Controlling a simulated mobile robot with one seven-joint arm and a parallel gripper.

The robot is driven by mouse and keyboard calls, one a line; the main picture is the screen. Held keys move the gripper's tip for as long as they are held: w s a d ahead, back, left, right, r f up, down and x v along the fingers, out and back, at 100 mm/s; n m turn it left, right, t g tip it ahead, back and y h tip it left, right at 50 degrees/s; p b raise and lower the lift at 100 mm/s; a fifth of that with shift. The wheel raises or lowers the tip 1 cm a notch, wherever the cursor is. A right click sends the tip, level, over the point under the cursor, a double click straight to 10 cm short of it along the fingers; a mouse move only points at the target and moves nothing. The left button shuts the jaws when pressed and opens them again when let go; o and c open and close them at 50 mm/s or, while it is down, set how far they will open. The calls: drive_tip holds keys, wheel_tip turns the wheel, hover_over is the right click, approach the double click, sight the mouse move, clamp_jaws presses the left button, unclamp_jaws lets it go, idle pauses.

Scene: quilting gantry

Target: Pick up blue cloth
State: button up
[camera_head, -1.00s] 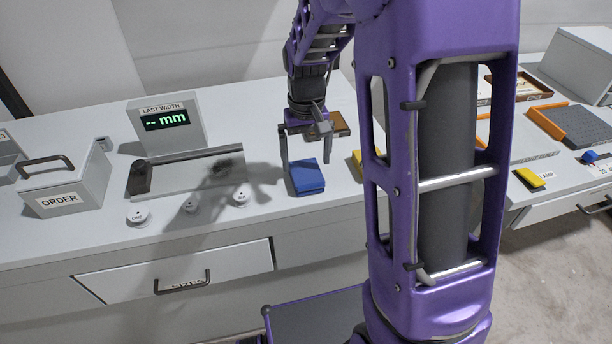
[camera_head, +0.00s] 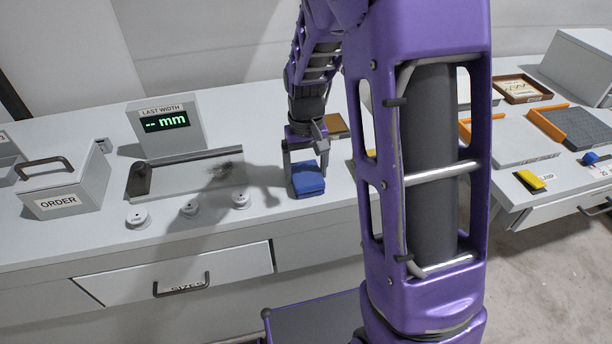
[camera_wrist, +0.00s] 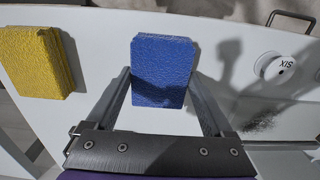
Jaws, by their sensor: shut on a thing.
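A yellow folded cloth (camera_wrist: 33,62) lies beside the blue one. Left on the counter (camera_head: 70,232) are the ORDER box (camera_head: 65,190), the width display (camera_head: 165,127) and white knobs (camera_head: 190,207). An orange-edged tray (camera_head: 510,145) is at right.

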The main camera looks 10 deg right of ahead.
sight(305, 173)
wheel_tip(305, 173, up, 10)
drive_tip(key=p, duration=0.1)
idle(0.4)
drive_tip(key=o, duration=0.7)
drive_tip(key=c, duration=0.5)
drive_tip(key=shift+a, duration=0.1)
drive_tip(key=shift+c, duration=0.2)
